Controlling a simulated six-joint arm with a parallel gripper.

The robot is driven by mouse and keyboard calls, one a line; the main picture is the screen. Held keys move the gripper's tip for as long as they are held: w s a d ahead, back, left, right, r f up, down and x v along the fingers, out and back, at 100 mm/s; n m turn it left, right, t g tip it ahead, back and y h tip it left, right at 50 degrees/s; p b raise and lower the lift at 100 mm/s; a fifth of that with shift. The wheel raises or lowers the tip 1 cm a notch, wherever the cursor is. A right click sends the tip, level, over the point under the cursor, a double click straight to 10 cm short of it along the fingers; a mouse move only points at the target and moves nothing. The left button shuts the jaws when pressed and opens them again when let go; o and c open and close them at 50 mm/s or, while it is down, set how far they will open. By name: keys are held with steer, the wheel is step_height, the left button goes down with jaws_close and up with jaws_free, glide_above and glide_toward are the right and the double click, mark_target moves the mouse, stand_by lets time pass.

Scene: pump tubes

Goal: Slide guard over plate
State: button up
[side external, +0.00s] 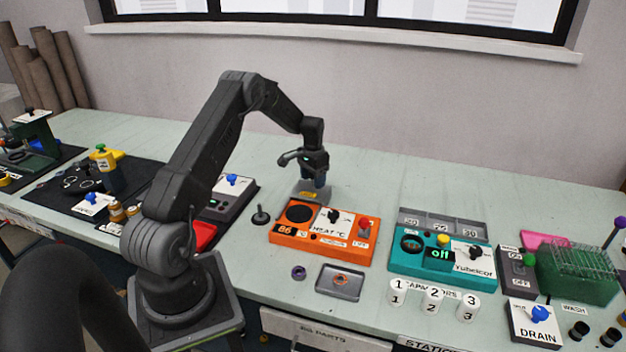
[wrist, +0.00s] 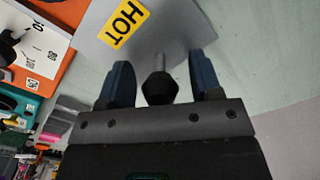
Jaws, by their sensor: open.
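The guard is a grey sheet with a yellow HOT label; it shows in the wrist view (wrist: 172,45) and at the back of the orange heater in the side view (side external: 307,188). A black handle knob (wrist: 160,90) on a short metal post stands at the guard. My gripper (wrist: 160,82) is open, with one blue finger on each side of the knob and a gap to each; it also shows in the side view (side external: 318,183). The orange heater (side external: 322,243) has a round black plate (side external: 299,213), uncovered, in front of the guard.
A black peg (side external: 261,216) stands left of the heater. A grey tray (side external: 339,282) with an orange ring and a dark ring (side external: 299,272) lie in front. A teal pump unit (side external: 441,255) is at the right, with white numbered cylinders (side external: 433,299) before it. The bench behind is clear.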

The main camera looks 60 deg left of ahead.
steer(key=shift+f, duration=0.3)
steer(key=shift+c, duration=0.3)
jaws_close()
